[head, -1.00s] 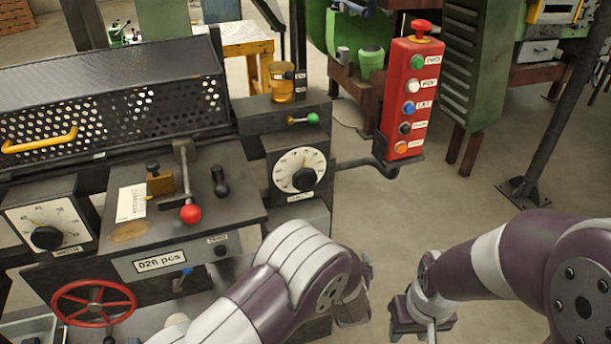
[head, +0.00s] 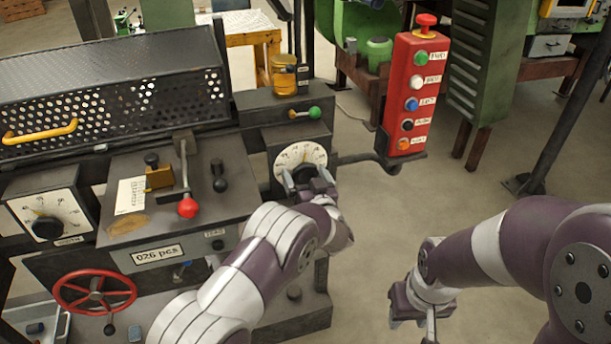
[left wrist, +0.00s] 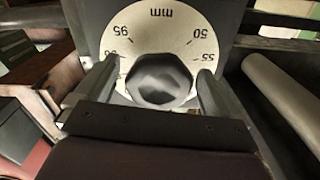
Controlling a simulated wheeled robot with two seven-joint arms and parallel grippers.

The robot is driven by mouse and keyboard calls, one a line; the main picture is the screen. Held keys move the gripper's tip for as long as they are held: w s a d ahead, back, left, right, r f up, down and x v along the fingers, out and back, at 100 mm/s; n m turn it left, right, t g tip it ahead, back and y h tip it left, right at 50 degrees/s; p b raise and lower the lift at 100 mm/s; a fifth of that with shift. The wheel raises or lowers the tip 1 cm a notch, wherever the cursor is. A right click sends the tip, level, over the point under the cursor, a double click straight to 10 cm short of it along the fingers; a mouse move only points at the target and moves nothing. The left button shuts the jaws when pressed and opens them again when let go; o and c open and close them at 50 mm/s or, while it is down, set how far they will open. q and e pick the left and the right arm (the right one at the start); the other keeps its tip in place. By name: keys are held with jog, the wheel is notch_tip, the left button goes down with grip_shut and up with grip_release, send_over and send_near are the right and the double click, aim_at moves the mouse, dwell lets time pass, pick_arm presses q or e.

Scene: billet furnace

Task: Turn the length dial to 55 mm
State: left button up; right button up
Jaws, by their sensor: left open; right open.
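The dial with a white face (head: 302,155) and dark knob is on the front of the machine, below the green-tipped lever. In the left wrist view its face (left wrist: 182,18) shows "mm" and the numbers 95, 50 and 55, with the dark faceted knob (left wrist: 160,80) in the middle. My left gripper (head: 306,180) is open in front of the dial, hiding its lower part. In the left wrist view its fingers (left wrist: 158,84) stand on either side of the knob, with visible gaps. I cannot read the setting. My right gripper (head: 412,312) is open and empty, low over the floor.
A second dial (head: 48,215) sits at the left of the machine. A red-knobbed lever (head: 188,207), a green-tipped lever (head: 314,112) and a red handwheel (head: 95,291) stick out nearby. A red button box (head: 415,90) stands to the right of the dial. Floor at right is open.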

pick_arm(q)
jog(key=shift+w, duration=0.1)
jog(key=c, duration=1)
jog(key=shift+o, duration=0.2)
jog(key=shift+f, duration=0.1)
